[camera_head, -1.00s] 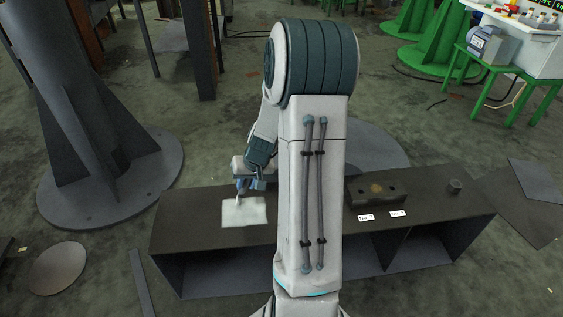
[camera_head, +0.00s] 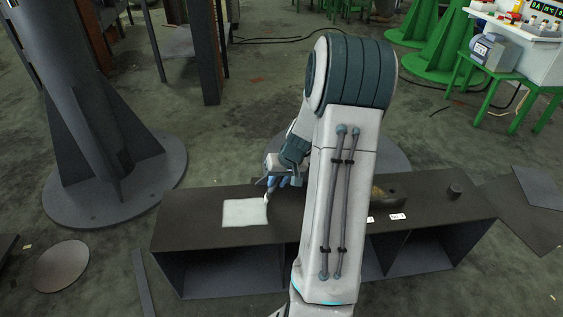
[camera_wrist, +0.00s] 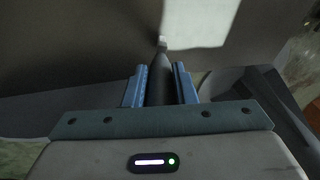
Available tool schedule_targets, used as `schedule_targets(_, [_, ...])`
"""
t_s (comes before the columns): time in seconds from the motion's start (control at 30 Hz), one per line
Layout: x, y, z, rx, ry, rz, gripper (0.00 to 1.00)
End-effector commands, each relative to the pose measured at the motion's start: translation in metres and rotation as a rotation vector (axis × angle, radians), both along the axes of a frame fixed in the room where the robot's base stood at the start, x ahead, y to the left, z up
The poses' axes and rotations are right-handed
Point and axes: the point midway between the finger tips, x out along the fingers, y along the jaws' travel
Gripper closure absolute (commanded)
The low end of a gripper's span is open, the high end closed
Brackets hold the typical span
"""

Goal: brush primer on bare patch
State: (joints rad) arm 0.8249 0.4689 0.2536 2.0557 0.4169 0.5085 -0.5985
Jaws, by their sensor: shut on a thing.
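A pale, near-white rectangular patch (camera_head: 245,212) lies on the left part of the dark bench top. It also shows at the top of the wrist view (camera_wrist: 200,22), very bright. My gripper (camera_head: 276,182) is at the patch's right rear corner in the head view. In the wrist view my gripper (camera_wrist: 160,72) has its blue fingers shut on a dark-handled brush (camera_wrist: 160,85). The brush's light tip is at the patch's lower left edge there; I cannot tell whether it touches the surface.
The dark bench (camera_head: 190,220) has open compartments below. A block (camera_head: 395,186) stands right of my arm, partly hidden, with white labels (camera_head: 397,216) before it. A small dark cylinder (camera_head: 455,190) stands near the right end. A large column base (camera_head: 110,190) is at left.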

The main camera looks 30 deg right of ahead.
Motion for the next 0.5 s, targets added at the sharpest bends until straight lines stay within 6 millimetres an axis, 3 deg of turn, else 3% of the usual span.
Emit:
schedule_targets(0.07, [0.002, 0.002, 0.022, -0.004, -0.005, 0.004, 1.0])
schedule_targets(0.5, [0.003, 0.006, 0.06, -0.003, -0.002, 0.011, 1.0])
